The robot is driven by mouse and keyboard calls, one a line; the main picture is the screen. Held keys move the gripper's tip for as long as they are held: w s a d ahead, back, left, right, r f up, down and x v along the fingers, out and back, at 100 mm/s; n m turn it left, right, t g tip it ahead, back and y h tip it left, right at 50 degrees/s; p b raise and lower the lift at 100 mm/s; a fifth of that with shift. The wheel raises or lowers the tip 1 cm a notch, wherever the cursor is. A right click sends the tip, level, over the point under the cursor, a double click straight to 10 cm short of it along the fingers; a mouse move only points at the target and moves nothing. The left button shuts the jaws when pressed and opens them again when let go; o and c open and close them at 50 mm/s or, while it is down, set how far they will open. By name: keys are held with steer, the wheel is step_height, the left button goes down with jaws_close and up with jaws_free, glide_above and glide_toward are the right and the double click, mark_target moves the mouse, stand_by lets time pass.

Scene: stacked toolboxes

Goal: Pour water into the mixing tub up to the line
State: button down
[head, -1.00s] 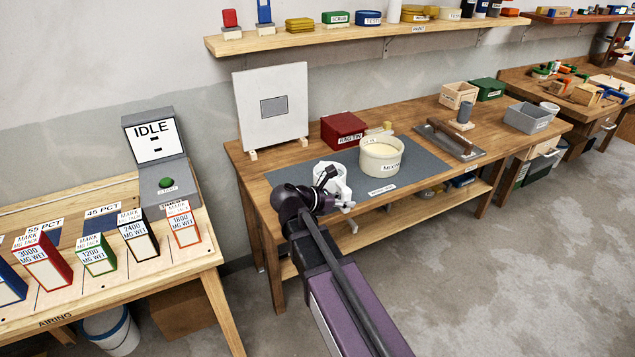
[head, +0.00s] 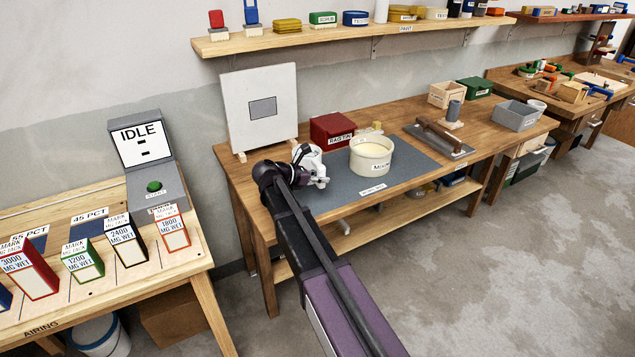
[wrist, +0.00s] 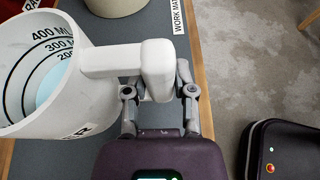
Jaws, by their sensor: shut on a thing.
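The mixing tub (head: 371,166) is a round cream tub on the grey work mat (head: 340,200). Its inside looks pale; no fill line can be made out. Its edge shows at the top of the wrist view (wrist: 115,6). My gripper (wrist: 158,84) is shut on the handle of a white jug (wrist: 40,100). The jug has 400, 300 and 200 ML marks inside and pale blue water low in it. In the head view the jug (head: 310,160) is left of the tub, apart from it, partly hidden by my arm. Its exact tilt is hard to tell.
A red rag tin (head: 332,129) stands behind the tub. A white board (head: 260,108) stands at the bench's back left. The bench front right of the mat is clear.

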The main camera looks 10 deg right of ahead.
stand_by(0.3)
steer(key=shift+w, duration=0.3)
steer(key=shift+w+a+f, duration=0.1)
steer(key=shift+w+a, duration=0.1)
steer(key=shift+w, duration=0.8)
steer(key=shift+f+b, duration=0.9)
steer(key=shift+b, duration=0.15)
steer(key=shift+f+b, duration=0.65)
steer(key=shift+f, duration=0.05)
steer(key=shift+c, duration=2.2)
jaws_free()
steer(key=shift+d, duration=0.1)
